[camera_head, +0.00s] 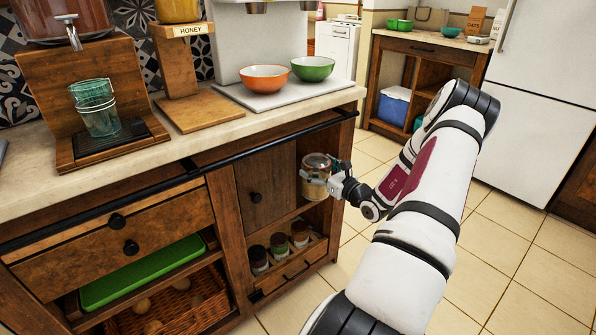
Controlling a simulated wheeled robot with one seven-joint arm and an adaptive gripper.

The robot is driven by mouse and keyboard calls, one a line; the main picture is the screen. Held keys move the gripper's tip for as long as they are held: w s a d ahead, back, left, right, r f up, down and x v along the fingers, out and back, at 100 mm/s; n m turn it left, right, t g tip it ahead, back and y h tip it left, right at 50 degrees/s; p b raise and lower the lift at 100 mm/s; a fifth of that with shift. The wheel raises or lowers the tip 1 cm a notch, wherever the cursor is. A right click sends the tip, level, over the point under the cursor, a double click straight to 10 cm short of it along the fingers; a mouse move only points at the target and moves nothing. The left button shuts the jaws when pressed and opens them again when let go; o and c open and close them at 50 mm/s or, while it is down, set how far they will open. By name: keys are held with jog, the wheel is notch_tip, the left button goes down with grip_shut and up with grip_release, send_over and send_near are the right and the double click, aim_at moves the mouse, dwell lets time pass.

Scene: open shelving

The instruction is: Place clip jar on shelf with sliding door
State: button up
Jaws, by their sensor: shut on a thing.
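The clip jar (314,183) is clear glass with tan contents. It is at the open right-hand compartment of the wooden cabinet, in front of or just inside the opening. My gripper (329,184) is shut on the jar from the right side. The jar looks upright; whether its base touches the shelf board is hard to tell. The sliding door (267,188) is a wooden panel with a dark round knob, hanging left of the jar and leaving the right part of the compartment open. The fingertips are partly hidden against the jar.
Several small dark-lidded jars (279,244) stand on the lower shelf below. Orange (265,79) and green (313,68) bowls sit on the counter above. A black rail (260,133) runs along the counter front. The cabinet's right side post is close to my gripper. Tiled floor lies clear to the right.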

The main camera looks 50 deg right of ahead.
jog(key=w+d+f+b, duration=0.2)
jog(key=w+f+b, duration=0.1)
jog(key=w, duration=0.5)
jog(key=shift+w+b, duration=0.2)
jog(key=shift+b, duration=0.55)
jog(key=shift+f, duration=0.3)
jog(key=o, duration=1.6)
jog(key=shift+o, duration=0.2)
jog(key=p+v, duration=0.3)
jog(key=v, duration=0.9)
jog(key=shift+p, duration=0.35)
jog(key=shift+s, duration=0.1)
